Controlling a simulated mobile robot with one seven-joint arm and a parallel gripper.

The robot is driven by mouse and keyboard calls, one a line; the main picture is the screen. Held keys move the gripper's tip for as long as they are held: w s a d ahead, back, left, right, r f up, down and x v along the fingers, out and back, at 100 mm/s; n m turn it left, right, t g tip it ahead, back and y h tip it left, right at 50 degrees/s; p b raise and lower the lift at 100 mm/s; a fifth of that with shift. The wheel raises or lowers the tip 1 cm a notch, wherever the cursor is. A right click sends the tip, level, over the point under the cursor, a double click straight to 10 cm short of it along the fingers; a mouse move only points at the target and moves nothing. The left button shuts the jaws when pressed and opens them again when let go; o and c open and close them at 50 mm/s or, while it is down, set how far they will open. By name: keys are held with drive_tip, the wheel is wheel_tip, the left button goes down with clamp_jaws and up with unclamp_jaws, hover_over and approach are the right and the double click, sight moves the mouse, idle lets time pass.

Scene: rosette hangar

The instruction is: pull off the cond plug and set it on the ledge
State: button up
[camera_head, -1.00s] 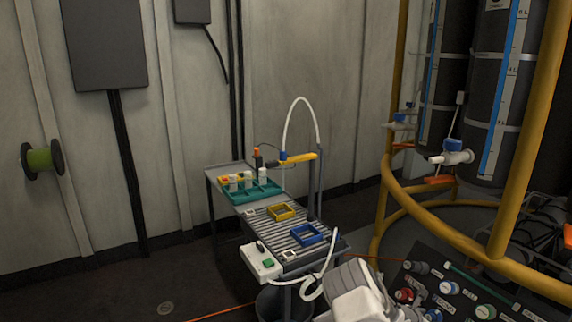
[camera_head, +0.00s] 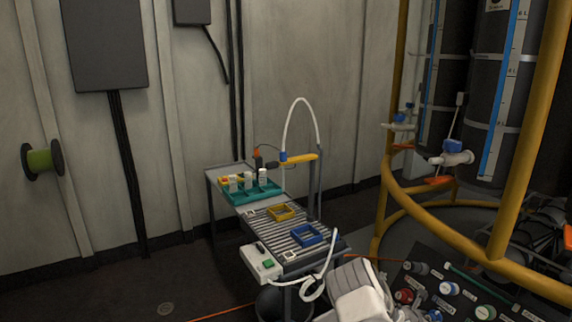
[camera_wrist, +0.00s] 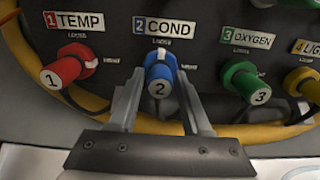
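The COND plug (camera_wrist: 159,76) is blue, marked 2, and sits in the panel (camera_wrist: 206,75) under the COND label (camera_wrist: 165,27) in the wrist view. My gripper (camera_wrist: 159,84) is open, with one finger on each side of the plug. A narrow gap seems to show beside it; contact cannot be told. In the head view, the dark panel (camera_head: 462,270) with coloured plugs is at the lower right, beside my pale arm. I cannot make out the ledge for certain.
The red TEMP plug (camera_wrist: 66,70) is to the left; the green OXYGEN plug (camera_wrist: 246,83) and a yellow plug (camera_wrist: 303,82) are to the right. A roller bench (camera_head: 290,229) stands mid-room.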

clamp_jaws()
idle(0.9)
drive_tip(key=shift+r, duration=0.15)
drive_tip(key=shift+s+a+r+p, duration=0.2)
drive_tip(key=shift+a+r+p, duration=0.1)
drive_tip(key=shift+p, duration=0.3)
drive_tip(key=shift+p+v, duration=2)
drive_tip(key=shift+v, duration=0.5)
drive_tip(key=shift+f, duration=0.15)
